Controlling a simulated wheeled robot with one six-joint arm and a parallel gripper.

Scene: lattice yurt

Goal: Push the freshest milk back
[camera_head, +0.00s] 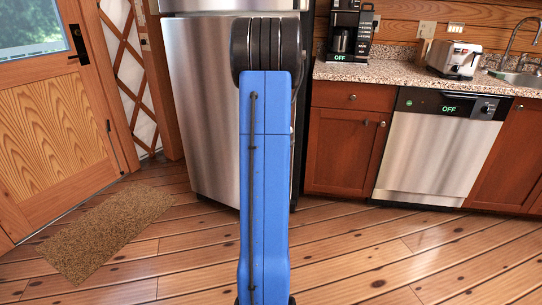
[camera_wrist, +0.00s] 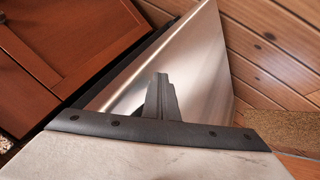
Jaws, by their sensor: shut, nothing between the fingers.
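No milk is in sight in either view. The stainless steel fridge (camera_head: 205,110) stands straight ahead in the head view, and its inside is hidden. Its steel front (camera_wrist: 190,65) also fills the middle of the wrist view, seen at a slant. My gripper (camera_wrist: 161,80) shows in the wrist view as dark fingers shut together, with nothing between them. The fingers are in front of the steel; I cannot tell whether they touch it. In the head view my blue arm covers part of the fridge front and hides the gripper.
Right of the fridge are red-brown cabinets (camera_head: 347,145), a dishwasher (camera_head: 432,150) and a speckled counter (camera_head: 385,73) with a coffee maker (camera_head: 343,38) and a toaster (camera_head: 453,59). A wooden door (camera_head: 55,130) and a brown mat (camera_head: 105,230) are at left. The foreground plank floor is clear.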

